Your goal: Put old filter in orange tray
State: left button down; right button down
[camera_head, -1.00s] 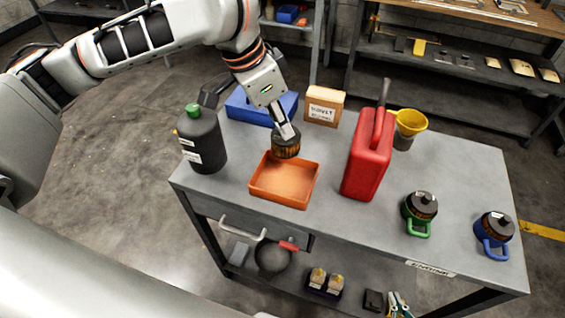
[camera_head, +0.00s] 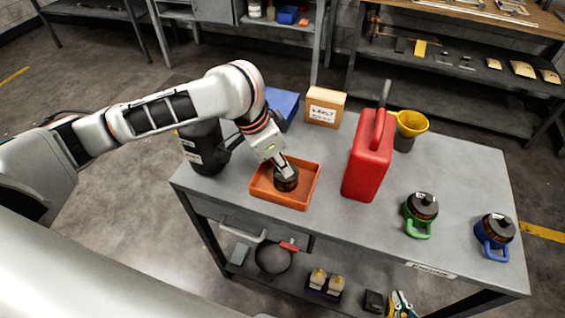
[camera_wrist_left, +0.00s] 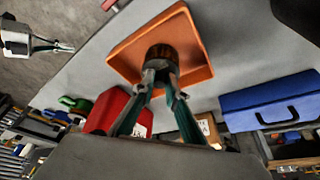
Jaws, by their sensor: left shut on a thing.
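The old filter (camera_head: 287,184) is a dark, round, ribbed cartridge. It is inside the orange tray (camera_head: 268,196), within its walls. My left gripper (camera_head: 284,171) is shut on the filter from above. In the left wrist view the fingertips (camera_wrist_left: 162,68) close on the filter (camera_wrist_left: 162,52), with the orange tray (camera_wrist_left: 194,75) around it. I cannot tell whether the filter's underside touches the tray floor.
A red jerrycan (camera_head: 368,160) stands right of the tray, with a yellow funnel (camera_head: 412,122) behind it. A black bottle (camera_head: 203,150) stands left, partly behind my arm. A cardboard box (camera_head: 325,107) and blue case (camera_head: 283,103) are behind. Filters with green (camera_head: 421,212) and blue (camera_head: 493,234) wrenches stand right.

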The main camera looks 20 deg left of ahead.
pick_arm(q)
jog(key=c, duration=2)
grip_release()
jog(key=shift+a+r, duration=0.15)
jog(key=shift+r, duration=0.3)
jog(key=shift+v, duration=5.6)
jog(key=shift+s, duration=0.15)
